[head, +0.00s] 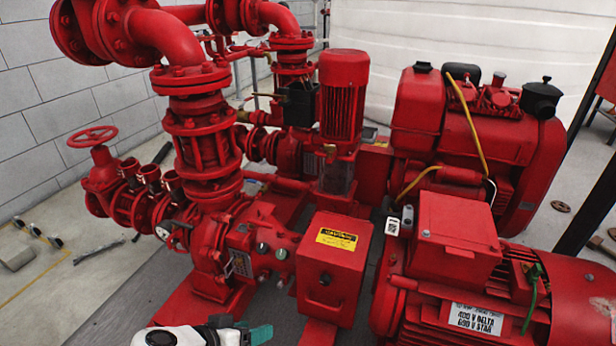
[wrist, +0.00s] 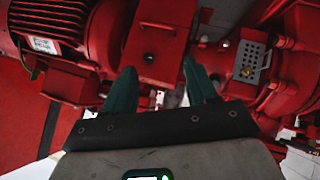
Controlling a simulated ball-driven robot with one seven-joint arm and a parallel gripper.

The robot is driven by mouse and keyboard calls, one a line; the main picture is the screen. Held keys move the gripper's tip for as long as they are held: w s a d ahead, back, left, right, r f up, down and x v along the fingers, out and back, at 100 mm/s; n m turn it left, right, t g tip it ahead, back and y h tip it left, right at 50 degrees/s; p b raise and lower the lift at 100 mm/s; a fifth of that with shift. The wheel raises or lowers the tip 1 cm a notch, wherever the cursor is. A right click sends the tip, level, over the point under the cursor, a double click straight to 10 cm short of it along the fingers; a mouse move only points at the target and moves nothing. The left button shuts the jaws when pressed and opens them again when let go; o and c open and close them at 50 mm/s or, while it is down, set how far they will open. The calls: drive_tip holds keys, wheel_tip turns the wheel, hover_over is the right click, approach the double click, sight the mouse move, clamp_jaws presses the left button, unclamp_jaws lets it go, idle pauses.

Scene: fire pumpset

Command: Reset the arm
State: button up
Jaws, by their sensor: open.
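My gripper (wrist: 160,92) shows in the wrist view with its two dark green fingers spread apart and nothing between them. The red coupling guard box (wrist: 155,40) lies beyond the fingertips, and I cannot tell the exact gap. In the head view, part of my white and dark arm with a teal tip (head: 252,333) shows at the bottom edge, below the pump. The same red box (head: 334,264), with a yellow label, stands above and right of it. The rest of the arm is out of view.
The red pump (head: 240,255) and its tall flanged pipe (head: 198,125) stand close in front. A large red motor (head: 450,270) fills the right. An engine (head: 475,130) stands behind. A handwheel valve (head: 100,175) is at left. Bare floor (head: 60,290) shows at lower left.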

drive_tip(key=s+d+f+g+y, duration=0.1)
drive_tip(key=s+d+f+g, duration=0.3)
drive_tip(key=d, duration=0.8)
drive_tip(key=s+d+f+g+y, duration=0.1)
drive_tip(key=s+d+f, duration=0.45)
drive_tip(key=d, duration=0.55)
drive_tip(key=s+d+r+n+g+y, duration=0.1)
drive_tip(key=s+d+r+y, duration=0.1)
drive_tip(key=s+d, duration=0.7)
drive_tip(key=s+d+r+n+y, duration=0.1)
drive_tip(key=s+d+y, duration=0.1)
drive_tip(key=s+d, duration=0.7)
wheel_tip(320, 180, up, 29)
drive_tip(key=s+a+p, duration=0.1)
drive_tip(key=a+p, duration=0.1)
drive_tip(key=p, duration=2.7)
drive_tip(key=shift+s, duration=0.3)
drive_tip(key=shift+a+f, duration=0.1)
drive_tip(key=shift+f, duration=0.05)
drive_tip(key=shift+c, duration=0.2)
